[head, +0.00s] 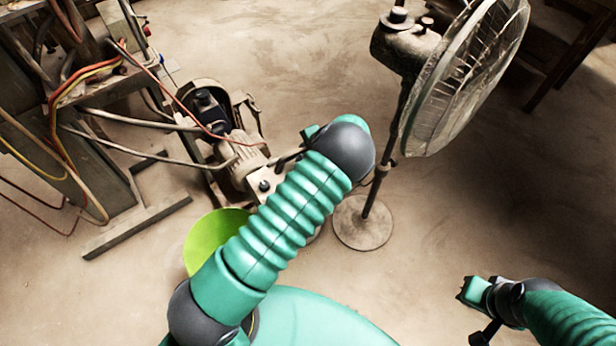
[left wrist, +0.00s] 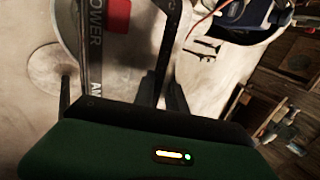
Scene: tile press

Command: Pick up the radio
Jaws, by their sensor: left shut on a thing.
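In the left wrist view, a panel with the printed word POWER and a red patch, apparently the radio (left wrist: 97,30), lies close between the dark fingers of my left gripper (left wrist: 122,45). My left gripper is shut on it; most of its body is out of that picture. In the head view my left arm reaches up the middle, and my left gripper (head: 312,133) is largely hidden behind its wrist, so I cannot make out the radio clearly there. My right gripper (head: 474,292) is at the lower right, over bare floor; I cannot tell its opening.
A standing fan (head: 465,80) with a round base (head: 362,222) is just right of my left wrist. A machine with cables (head: 85,170) stands at the left, beside a motor (head: 238,150). A lime-green round thing (head: 205,235) is partly behind my arm. The right floor is mostly clear.

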